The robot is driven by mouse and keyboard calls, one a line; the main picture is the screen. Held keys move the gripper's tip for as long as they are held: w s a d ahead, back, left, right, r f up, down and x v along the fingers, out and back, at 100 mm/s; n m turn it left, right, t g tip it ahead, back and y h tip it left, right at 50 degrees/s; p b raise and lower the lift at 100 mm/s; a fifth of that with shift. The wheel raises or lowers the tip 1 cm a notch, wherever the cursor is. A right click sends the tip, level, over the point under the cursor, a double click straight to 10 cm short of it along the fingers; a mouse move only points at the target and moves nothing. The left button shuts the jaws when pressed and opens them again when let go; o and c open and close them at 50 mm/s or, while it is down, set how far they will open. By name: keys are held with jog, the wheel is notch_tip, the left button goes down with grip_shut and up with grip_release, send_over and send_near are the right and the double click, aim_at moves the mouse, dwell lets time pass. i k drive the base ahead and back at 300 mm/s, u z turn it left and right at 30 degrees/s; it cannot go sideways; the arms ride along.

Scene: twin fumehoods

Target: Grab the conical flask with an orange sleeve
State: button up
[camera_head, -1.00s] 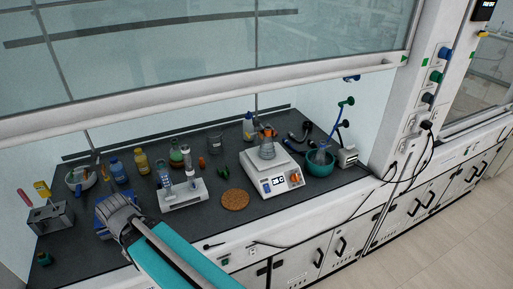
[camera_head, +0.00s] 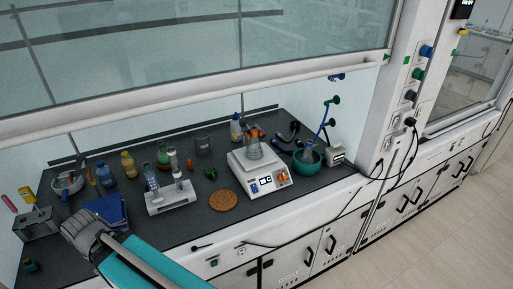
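A clear conical flask (camera_head: 254,149) with orange at its neck stands upright on the plate of a white device (camera_head: 262,181) with a display, inside the fumehood. My arm comes in from the bottom left, and its grey end, my gripper (camera_head: 78,228), is over the front left of the dark bench, well left of the flask and apart from it. The fingers cannot be made out, so I cannot see whether they are open or shut.
A white stand with tubes (camera_head: 171,197), a cork mat (camera_head: 223,201) and several bottles lie between my gripper and the flask. A teal bowl (camera_head: 307,164) is right of the device. A blue box (camera_head: 106,209) is beside my gripper. The glass sash (camera_head: 190,50) hangs above.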

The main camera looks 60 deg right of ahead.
aim_at(254, 150)
jog(key=k, duration=2.05)
jog(key=z, duration=1.1)
jog(key=i, duration=1)
jog(key=z, duration=0.05)
